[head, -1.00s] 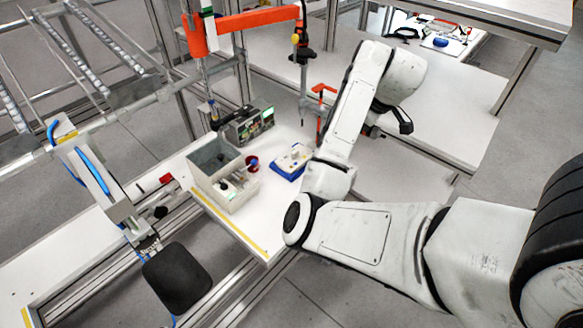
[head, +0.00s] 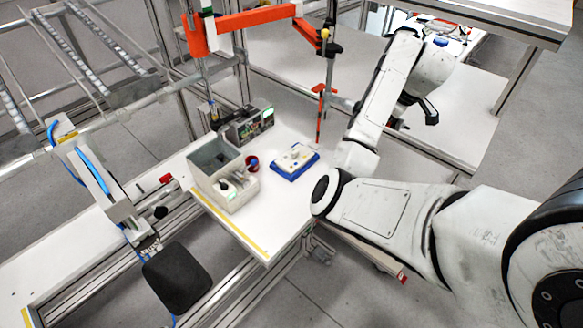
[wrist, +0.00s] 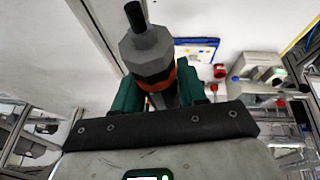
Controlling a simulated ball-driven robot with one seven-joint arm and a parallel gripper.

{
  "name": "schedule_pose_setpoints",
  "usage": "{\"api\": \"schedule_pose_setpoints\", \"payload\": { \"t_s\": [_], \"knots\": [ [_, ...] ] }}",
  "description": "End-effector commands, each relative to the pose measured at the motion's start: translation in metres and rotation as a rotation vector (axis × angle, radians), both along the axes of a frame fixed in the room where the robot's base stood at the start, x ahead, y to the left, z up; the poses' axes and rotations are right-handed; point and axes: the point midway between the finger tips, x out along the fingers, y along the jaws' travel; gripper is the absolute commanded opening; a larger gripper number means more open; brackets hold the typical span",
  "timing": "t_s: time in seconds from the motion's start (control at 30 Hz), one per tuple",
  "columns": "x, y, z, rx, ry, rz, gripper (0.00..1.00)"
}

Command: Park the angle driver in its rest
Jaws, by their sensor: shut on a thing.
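In the wrist view my gripper (wrist: 160,98) is shut on a tool, which I take for the angle driver (wrist: 148,52). It shows a black tip, a grey faceted collar and an orange band, with green parts on both sides. The gripper's fingertips are partly hidden by the tool.
A blue-and-white tray (head: 296,160), a red cup (head: 252,163), a grey bin (head: 212,162) and a dark box with a display (head: 250,126) stand on the table. An orange jointed arm (head: 258,18) hangs above. A white shelf (head: 455,125) lies to the right.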

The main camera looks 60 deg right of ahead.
Motion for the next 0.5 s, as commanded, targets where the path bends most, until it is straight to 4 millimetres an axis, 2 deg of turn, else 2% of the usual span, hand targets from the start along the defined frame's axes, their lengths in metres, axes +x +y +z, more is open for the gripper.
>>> {"api": "schedule_pose_setpoints", "payload": {
  "t_s": [0.5],
  "knots": [
    [0.0019, -0.0034, 0.0005, 0.0, 0.0, 0.0, 0.0]
  ]
}}
